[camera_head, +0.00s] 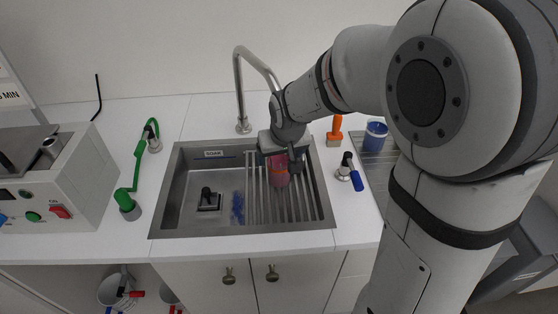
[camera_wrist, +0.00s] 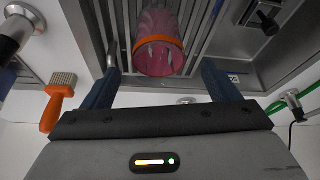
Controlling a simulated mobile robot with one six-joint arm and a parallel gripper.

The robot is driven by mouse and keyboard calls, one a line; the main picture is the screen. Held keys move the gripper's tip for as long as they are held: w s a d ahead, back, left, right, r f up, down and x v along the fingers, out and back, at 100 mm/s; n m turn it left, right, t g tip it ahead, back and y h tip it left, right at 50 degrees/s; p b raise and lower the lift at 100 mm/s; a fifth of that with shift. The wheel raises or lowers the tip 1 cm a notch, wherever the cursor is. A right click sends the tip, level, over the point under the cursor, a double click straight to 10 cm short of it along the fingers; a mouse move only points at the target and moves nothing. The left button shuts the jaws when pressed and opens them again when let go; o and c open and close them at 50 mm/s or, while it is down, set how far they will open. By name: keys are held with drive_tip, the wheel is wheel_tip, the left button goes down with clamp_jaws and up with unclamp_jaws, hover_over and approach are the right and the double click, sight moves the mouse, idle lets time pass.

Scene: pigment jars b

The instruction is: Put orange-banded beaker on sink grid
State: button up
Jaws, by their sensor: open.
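The orange-banded beaker (camera_head: 279,174) is pinkish-red and stands on the sink grid (camera_head: 302,205), the slatted rack in the right part of the sink. My gripper (camera_head: 281,160) is over the grid at the beaker. In the wrist view my gripper (camera_wrist: 163,80) is open, its two blue fingers apart on either side of the beaker, with gaps showing between fingers and beaker.
The steel sink (camera_head: 165,205) holds a drain plug (camera_head: 207,200) and a blue item (camera_head: 238,208) left of the grid. A tall faucet (camera_head: 241,90) stands behind. An orange-handled brush (camera_head: 335,131), a blue beaker (camera_head: 376,136) and a blue-handled tap (camera_head: 350,172) are at right.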

drive_tip(key=v, duration=0.7)
drive_tip(key=s+d+m+g, duration=0.1)
drive_tip(key=s+d, duration=0.4)
drive_tip(key=s, duration=0.3)
drive_tip(key=s+d+m+g, duration=0.1)
drive_tip(key=s+d, duration=0.4)
drive_tip(key=s, duration=0.4)
drive_tip(key=shift+s+f+h, duration=0.25)
drive_tip(key=shift+f+h, duration=0.15)
drive_tip(key=shift+f, duration=0.05)
